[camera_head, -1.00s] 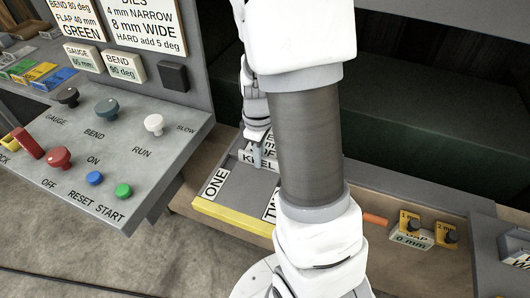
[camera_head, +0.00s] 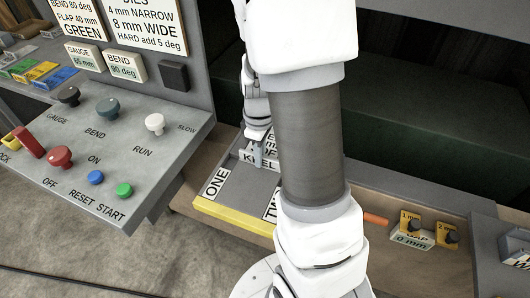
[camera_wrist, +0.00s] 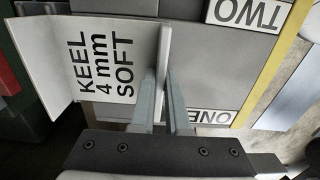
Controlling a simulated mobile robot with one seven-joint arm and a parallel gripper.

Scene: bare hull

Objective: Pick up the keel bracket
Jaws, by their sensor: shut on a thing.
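The keel bracket (camera_wrist: 105,62) is a pale bent plate in the wrist view, marked "KEEL 4 mm SOFT". It has one upright flange at its right edge and another bent edge at its left. My gripper (camera_wrist: 165,82) is shut on the right flange, with one finger on each side. In the head view my gripper (camera_head: 261,153) is at the tray, beside the bracket's "KEEL" lettering (camera_head: 262,165). My arm hides much of the bracket there. I cannot tell whether the bracket is clear of the tray.
The grey tray (camera_head: 235,190) has a yellow front edge and labels "ONE" and "TWO". A control panel (camera_head: 135,150) with knobs and buttons stands to its left. An orange rod (camera_head: 375,219) and a gap gauge (camera_head: 412,238) lie to the right.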

